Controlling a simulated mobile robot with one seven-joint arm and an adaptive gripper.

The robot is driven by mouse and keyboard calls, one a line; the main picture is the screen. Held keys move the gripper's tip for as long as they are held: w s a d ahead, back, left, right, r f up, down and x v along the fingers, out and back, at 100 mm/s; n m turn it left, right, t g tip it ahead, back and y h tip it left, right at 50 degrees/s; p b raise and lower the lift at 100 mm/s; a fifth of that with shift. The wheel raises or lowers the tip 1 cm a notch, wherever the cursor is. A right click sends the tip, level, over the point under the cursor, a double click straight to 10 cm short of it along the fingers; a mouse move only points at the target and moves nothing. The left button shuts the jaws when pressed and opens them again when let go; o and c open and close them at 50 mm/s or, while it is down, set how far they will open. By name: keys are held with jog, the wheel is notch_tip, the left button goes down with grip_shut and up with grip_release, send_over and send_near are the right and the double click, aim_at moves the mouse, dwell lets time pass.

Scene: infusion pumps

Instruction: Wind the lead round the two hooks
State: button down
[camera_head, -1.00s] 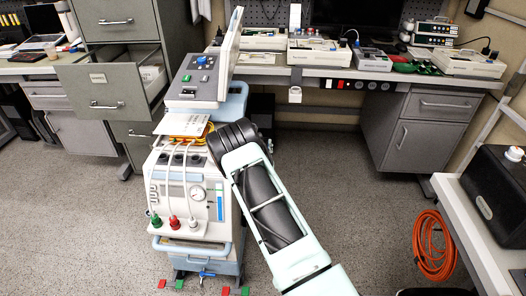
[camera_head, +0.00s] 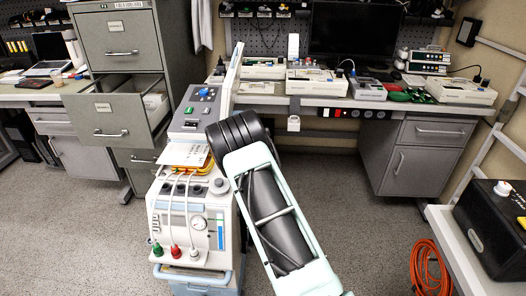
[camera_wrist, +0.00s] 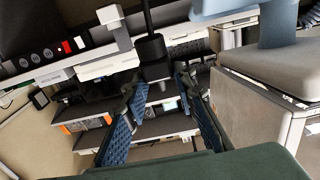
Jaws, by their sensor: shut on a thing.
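In the wrist view my gripper (camera_wrist: 160,82) has its two blue ribbed fingers apart, shut on a black plug-like piece (camera_wrist: 152,48) at the end of a dark lead (camera_wrist: 146,12). The lead runs up out of the picture. In the head view my gripper is hidden behind my own arm, beside the pump machine (camera_head: 190,222). White leads (camera_head: 172,205) with green, red and white ends hang on the machine's front. I cannot make out the two hooks in either view.
A filing cabinet (camera_head: 121,50) with an open drawer (camera_head: 112,130) stands left of the machine. A workbench (camera_head: 330,103) with several devices runs along the back. An orange hose coil (camera_head: 430,268) hangs at the right. The floor (camera_head: 345,195) between is clear.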

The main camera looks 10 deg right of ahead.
jog(key=shift+w+r, duration=0.15)
jog(key=shift+r, duration=0.1)
jog(key=w+a+b, duration=0.3)
jog(key=w+b, duration=0.3)
jog(key=w, duration=0.1)
jog(key=shift+w+a, duration=0.15)
jog(key=shift+a, duration=0.2)
